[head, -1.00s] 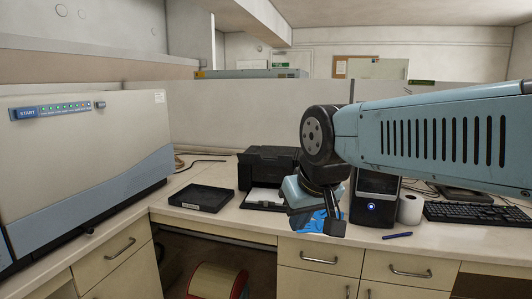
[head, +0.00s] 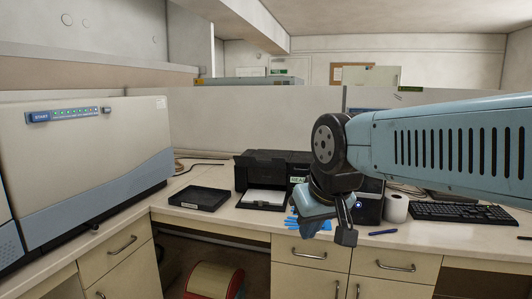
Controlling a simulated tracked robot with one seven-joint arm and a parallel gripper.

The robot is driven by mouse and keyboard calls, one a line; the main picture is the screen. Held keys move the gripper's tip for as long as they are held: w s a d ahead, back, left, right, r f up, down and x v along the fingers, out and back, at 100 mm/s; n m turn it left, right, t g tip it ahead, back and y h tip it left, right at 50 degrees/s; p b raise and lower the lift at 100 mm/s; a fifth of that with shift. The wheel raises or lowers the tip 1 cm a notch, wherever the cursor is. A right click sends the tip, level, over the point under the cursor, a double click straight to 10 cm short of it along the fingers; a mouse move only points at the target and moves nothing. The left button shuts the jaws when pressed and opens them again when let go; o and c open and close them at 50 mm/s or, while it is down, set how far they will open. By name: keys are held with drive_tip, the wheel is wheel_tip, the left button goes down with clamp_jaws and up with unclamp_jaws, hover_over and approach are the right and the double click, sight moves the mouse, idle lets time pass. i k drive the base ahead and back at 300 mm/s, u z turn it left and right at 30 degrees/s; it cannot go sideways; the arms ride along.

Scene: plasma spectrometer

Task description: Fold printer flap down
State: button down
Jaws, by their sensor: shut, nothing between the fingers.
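The black printer (head: 262,168) stands on the worktop at the back, left of my arm. Its front flap (head: 262,198) lies folded out toward the front, with white paper on it. The printer's right part is partly hidden by my wrist. My gripper (head: 345,236) points down in front of the worktop edge, to the right of the printer and apart from it. Its fingers are shut and empty.
A black tray (head: 198,198) lies left of the printer. Blue gloves (head: 300,223) lie beside my gripper. A black box-shaped device (head: 369,203), a paper roll (head: 396,208), a blue pen (head: 383,233) and a keyboard (head: 462,214) are to the right. A large spectrometer (head: 85,170) fills the left.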

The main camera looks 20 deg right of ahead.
sight(239, 161)
drive_tip(key=z, duration=0.1)
drive_tip(key=i, duration=0.9)
drive_tip(key=u, duration=0.05)
